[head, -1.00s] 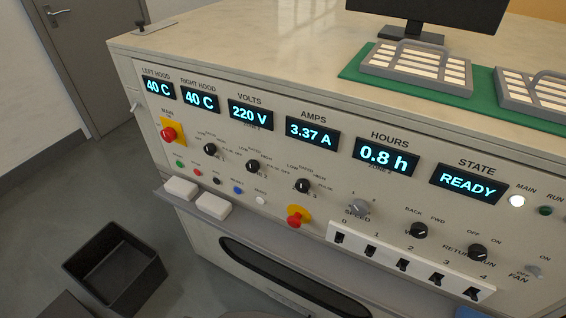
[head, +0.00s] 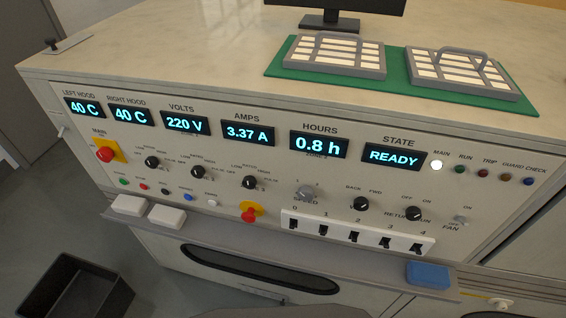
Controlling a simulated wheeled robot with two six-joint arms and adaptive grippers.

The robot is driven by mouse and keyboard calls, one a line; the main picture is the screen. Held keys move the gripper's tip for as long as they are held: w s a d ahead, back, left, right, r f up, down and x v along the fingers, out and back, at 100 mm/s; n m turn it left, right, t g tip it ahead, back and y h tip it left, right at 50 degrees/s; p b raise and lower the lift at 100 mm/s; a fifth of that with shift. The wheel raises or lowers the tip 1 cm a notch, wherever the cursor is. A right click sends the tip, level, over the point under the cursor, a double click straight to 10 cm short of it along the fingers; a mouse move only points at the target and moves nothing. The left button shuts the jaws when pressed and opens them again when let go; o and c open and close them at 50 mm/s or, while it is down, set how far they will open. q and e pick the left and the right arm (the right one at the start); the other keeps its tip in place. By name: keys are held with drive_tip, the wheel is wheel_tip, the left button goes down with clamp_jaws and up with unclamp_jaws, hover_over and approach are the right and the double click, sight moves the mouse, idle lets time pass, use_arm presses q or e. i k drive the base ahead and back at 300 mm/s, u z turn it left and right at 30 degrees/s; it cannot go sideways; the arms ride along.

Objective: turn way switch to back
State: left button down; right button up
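The way switch (head: 361,204) is a black round knob on the sloped front panel, right of the grey speed knob. The labels BACK and FWD stand above it, BACK on the left and FWD on the right. Its pointer is too small for me to tell which label it points at. Neither of my grippers shows in the head view, and nothing touches the switch.
The return run knob (head: 413,213) and fan switch (head: 461,221) are to the right. A white strip of toggle switches (head: 355,233) lies below, and a red stop button (head: 250,214) lower left. A narrow ledge (head: 330,253) juts out below, bearing a blue block (head: 428,274).

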sight(361, 204)
drive_tip(key=u, duration=1.95)
drive_tip(key=k, duration=1.45)
drive_tip(key=z, duration=1.8)
drive_tip(key=i, duration=0.5)
